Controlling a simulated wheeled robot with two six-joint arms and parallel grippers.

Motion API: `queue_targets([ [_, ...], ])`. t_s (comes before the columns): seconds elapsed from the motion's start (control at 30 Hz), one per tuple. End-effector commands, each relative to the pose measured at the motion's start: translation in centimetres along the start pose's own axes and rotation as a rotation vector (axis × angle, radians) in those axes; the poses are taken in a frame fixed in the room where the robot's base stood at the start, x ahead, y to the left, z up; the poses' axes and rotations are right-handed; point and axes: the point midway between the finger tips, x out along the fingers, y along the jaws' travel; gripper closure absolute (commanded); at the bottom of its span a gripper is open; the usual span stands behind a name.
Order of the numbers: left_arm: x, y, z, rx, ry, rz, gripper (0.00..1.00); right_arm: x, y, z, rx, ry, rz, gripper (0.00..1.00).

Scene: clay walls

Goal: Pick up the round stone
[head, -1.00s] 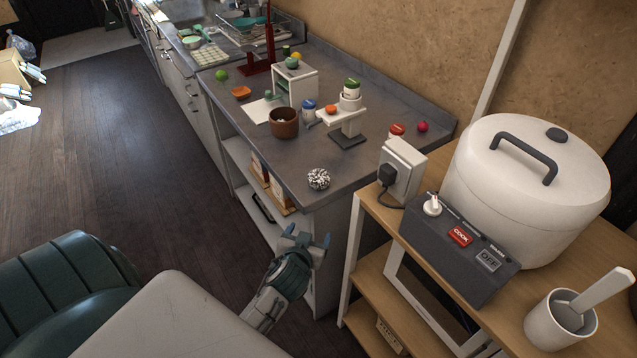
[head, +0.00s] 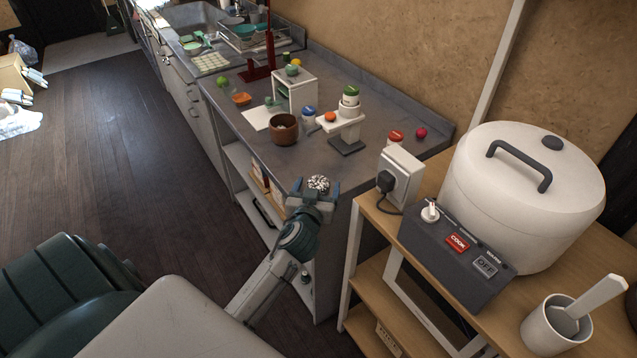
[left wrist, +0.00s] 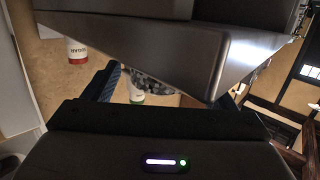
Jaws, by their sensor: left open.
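The round stone (head: 318,183), speckled black and white, lies near the front corner of the grey counter (head: 365,178). My left gripper (head: 316,187) is open at the counter edge, with one blue finger on each side of the stone in the head view. Its palm hides the stone's lower part, and I cannot tell whether the fingers touch it. In the left wrist view, the stone (left wrist: 150,86) shows partly between the fingers, beneath the dark counter edge that fills the top of the picture. My right gripper is not in view.
A brown bowl (head: 284,129) and a white stand (head: 342,125) with jars are farther back on the counter. A wooden shelf (head: 372,221) with a big white cooker (head: 524,190) stands at the right. The counter around the stone is clear.

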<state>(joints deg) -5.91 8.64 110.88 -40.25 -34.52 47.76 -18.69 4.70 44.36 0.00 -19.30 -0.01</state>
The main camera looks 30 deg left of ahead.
Motion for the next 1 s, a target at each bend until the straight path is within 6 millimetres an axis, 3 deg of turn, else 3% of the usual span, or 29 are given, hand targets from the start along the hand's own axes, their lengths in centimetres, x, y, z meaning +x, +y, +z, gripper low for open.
queue_targets([
  [0.1, 1.4, 0.1, -0.4, 0.002, 0.0, 0.0, 0.22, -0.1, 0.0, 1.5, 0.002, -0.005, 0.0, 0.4],
  [0.2, 2.7, 0.1, -0.3, 0.003, 0.0, 0.0, 0.22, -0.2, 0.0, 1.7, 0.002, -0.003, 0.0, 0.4],
  [0.5, 3.3, 0.1, 0.0, 0.002, -0.001, 0.001, 0.22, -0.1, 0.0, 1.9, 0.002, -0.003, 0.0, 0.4],
  [0.57, 3.3, 0.1, 0.0, 0.002, -0.001, 0.001, 0.29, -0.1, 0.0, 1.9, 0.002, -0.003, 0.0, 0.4],
  [0.8, 3.3, 0.1, 0.0, 0.001, -0.001, 0.001, 0.76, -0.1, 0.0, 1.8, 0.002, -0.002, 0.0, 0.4],
  [1.0, 3.3, 0.1, -0.1, 0.001, 0.0, 0.002, 0.76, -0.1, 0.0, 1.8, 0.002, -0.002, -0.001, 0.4],
])
